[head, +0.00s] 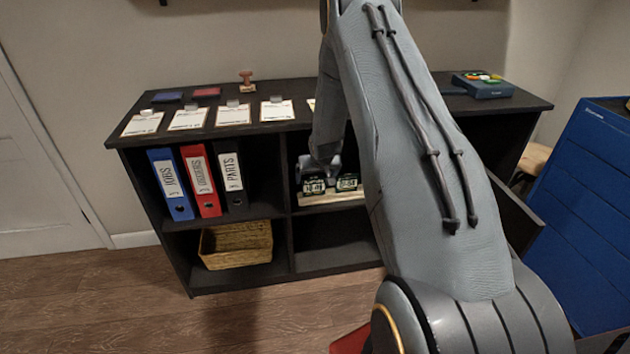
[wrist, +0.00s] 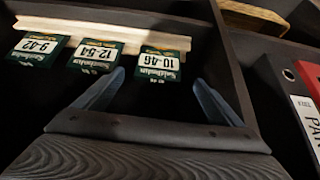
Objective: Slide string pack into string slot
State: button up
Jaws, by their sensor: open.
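Three dark green string packs with white labels show upside down in the wrist view: 10-46 (wrist: 158,64), 12-54 (wrist: 96,56) and 9-42 (wrist: 38,46). They stand in a row at a pale wooden rack (wrist: 105,32). My gripper (wrist: 158,76) is open, its two blue-grey fingers on either side of the 10-46 pack and apart from it. I cannot tell how deep that pack sits in its slot. In the head view two packs show on the rack (head: 333,199) in the middle compartment; my arm hides the rest.
The dark shelf unit (head: 290,221) has close walls around the rack. Red, blue and black binders (head: 203,184) stand in the compartment to the left, with a wicker basket (head: 236,243) below. Clipboards (head: 187,118) and a teal box (head: 484,88) lie on top.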

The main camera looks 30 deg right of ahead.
jog(key=s+a+r+g, duration=0.2)
jog(key=s+a+r, duration=0.2)
jog(key=s+r, duration=0.4)
jog(key=s+a+r+g, duration=0.1)
jog(key=s+a+r, duration=0.3)
jog(key=s+r, duration=0.35)
jog(key=s+a+r+g, duration=0.1)
jog(key=s+a+r, duration=0.1)
jog(key=s, duration=0.6)
jog(key=s+a+r+n+g+y, duration=0.1)
jog(key=s+a+r, duration=0.2)
jog(key=s, duration=0.5)
jog(key=s+a+r+g, duration=0.1)
jog(key=s+a+r, duration=0.2)
jog(key=s, duration=0.6)
jog(key=shift+a+y, duration=0.4)
jog(key=shift+a, duration=0.2)
jog(key=shift+o, duration=0.5)
jog(key=a+r+p, duration=0.1)
jog(key=a+r+n+p, duration=0.1)
jog(key=a+p, duration=0.1)
jog(key=a+r+n+p, duration=0.1)
jog(key=a+p, duration=0.1)
jog(key=shift+s, duration=0.3)
jog(key=shift+a+f, duration=0.1)
jog(key=shift+a, duration=0.15)
